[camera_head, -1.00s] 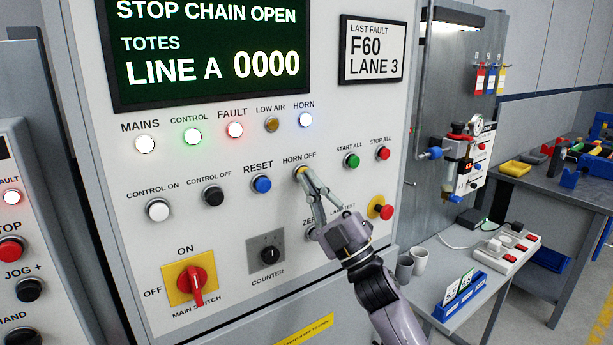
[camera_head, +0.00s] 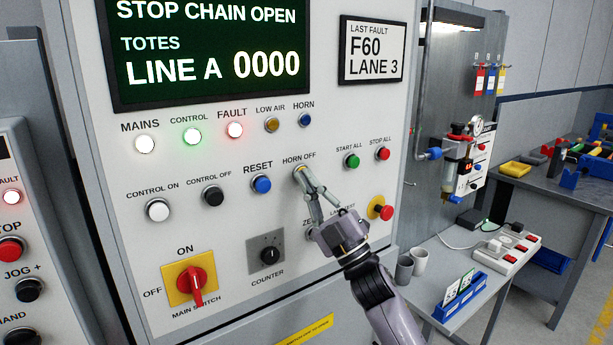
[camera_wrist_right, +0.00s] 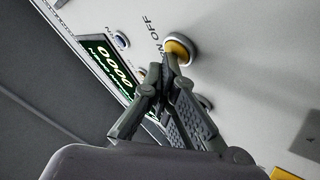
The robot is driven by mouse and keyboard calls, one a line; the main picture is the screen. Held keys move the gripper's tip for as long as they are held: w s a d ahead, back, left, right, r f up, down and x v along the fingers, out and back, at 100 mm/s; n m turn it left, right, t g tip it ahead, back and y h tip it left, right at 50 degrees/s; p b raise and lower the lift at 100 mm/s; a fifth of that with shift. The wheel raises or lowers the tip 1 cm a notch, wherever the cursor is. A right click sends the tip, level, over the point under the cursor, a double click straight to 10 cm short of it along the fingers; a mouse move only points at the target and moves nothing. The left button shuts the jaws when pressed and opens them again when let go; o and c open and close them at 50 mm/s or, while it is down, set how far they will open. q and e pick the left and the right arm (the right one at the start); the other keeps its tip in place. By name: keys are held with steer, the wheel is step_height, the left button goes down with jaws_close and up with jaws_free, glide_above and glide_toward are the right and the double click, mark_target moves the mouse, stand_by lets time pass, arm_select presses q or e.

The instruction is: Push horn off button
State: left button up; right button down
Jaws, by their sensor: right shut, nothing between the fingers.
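The HORN OFF button (camera_wrist_right: 177,50) is yellow with a pale ring in the right wrist view. In the head view it is mostly hidden behind my fingertips, below its HORN OFF label. My right gripper (camera_head: 303,177) is shut and empty, with its tips at the button and seemingly touching it. The right gripper (camera_wrist_right: 172,70) also shows in the wrist view, its tips at the lower edge of the button. The HORN lamp (camera_head: 305,119) is dark blue and unlit. My left gripper is not in view.
The blue RESET button (camera_head: 262,184) is left of my fingertips. The green START ALL (camera_head: 352,160) and red STOP ALL (camera_head: 383,153) buttons are to the right. A red emergency stop (camera_head: 386,212) on yellow sits right of my gripper. The MAINS, CONTROL and FAULT lamps are lit.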

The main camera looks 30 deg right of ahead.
steer(key=shift+s, duration=0.1)
steer(key=shift+s+d, duration=0.1)
steer(key=shift+s, duration=1)
steer(key=shift+f, duration=0.1)
steer(key=s, duration=0.5)
steer(key=shift+d, duration=0.2)
stand_by(0.3)
